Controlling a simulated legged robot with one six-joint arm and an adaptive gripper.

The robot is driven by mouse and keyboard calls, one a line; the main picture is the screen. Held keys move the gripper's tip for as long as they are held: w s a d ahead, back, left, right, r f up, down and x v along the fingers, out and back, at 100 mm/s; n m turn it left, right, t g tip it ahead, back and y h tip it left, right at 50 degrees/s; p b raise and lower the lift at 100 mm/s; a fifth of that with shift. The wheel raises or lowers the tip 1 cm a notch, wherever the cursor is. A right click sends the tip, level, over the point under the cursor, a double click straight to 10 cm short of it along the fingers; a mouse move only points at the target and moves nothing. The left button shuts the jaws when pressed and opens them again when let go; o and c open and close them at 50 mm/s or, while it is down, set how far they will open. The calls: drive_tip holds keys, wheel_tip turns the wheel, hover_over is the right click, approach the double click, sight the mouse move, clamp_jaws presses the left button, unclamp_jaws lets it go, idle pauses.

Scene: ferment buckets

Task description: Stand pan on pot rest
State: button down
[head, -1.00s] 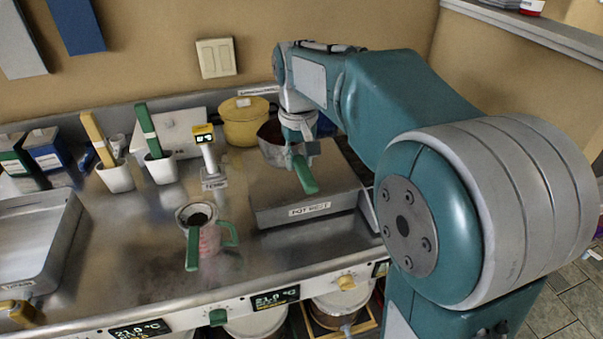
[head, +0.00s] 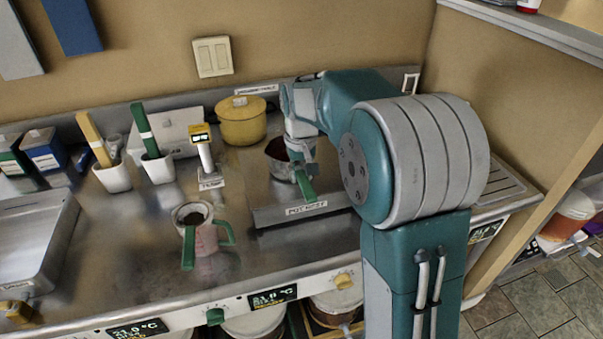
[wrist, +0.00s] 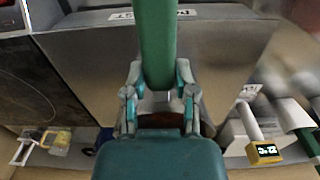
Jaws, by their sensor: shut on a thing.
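The pan (head: 279,167) is a steel vessel with dark reddish contents and a green handle (head: 307,190) pointing to the front. My gripper (head: 300,168) is shut on the handle, which also shows between the fingers in the wrist view (wrist: 156,45). The pot rest (head: 264,196) is a low steel platform with a label on its front. The pan is over the platform, towards its back left, and looks roughly level. I cannot tell whether its base touches the surface. My gripper hides part of the pan.
A yellow lidded pot (head: 242,125) stands close behind the pan. A labelled temperature stand (head: 206,160) is left of the platform. White holders and a steel tray (head: 62,225) lie further left.

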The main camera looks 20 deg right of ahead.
sight(300, 173)
drive_tip(key=shift+f, duration=0.15)
drive_tip(key=shift+c, duration=2.1)
unclamp_jaws()
drive_tip(key=shift+a, duration=0.1)
wheel_tip(300, 173, up, 12)
drive_tip(key=s+a+r+t, duration=0.1)
drive_tip(key=s+r+t, duration=0.15)
drive_tip(key=s, duration=1.15)
drive_tip(key=s+f+t, duration=0.3)
drive_tip(key=s+f, duration=0.3)
drive_tip(key=s, duration=0.5)
drive_tip(key=shift+s+a+f, duration=0.25)
drive_tip(key=shift+a+f, duration=0.05)
drive_tip(key=shift+f, duration=0.1)
